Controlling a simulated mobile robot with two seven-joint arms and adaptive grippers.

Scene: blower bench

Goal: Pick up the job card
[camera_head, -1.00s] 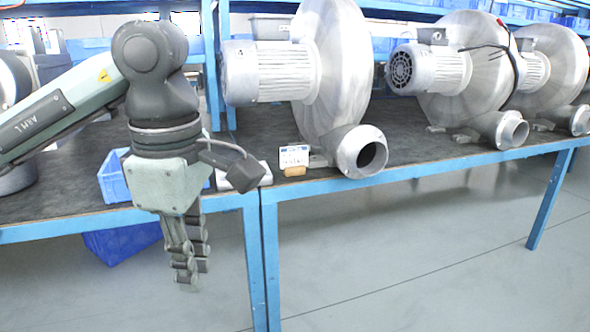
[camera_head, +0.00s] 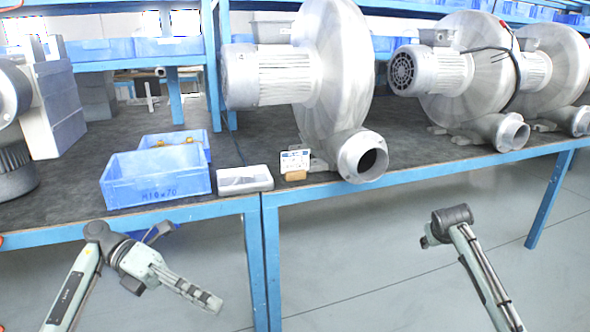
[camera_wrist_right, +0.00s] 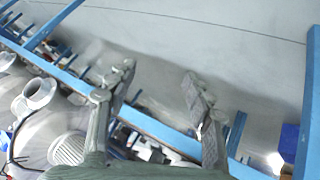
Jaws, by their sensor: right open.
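The job card (camera_head: 294,160) is a small white card with print, standing upright in a wooden block (camera_head: 296,176) at the bench's front edge. It stands left of the nearest blower's outlet. My left gripper (camera_head: 212,300) is below and in front of the bench edge, well apart from the card; its fingers overlap in this view, so their opening is unclear. My right arm (camera_head: 465,245) shows at the lower right of the head view, its fingers not clear there. In the right wrist view my right gripper (camera_wrist_right: 158,76) has its fingers apart with nothing between them. I cannot make out the card there.
A large grey blower (camera_head: 335,75) stands close behind and right of the card. A white-and-grey tray (camera_head: 245,180) and a blue bin (camera_head: 155,185) stand to its left. The blue bench edge (camera_head: 400,178) runs across; the floor before it is clear.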

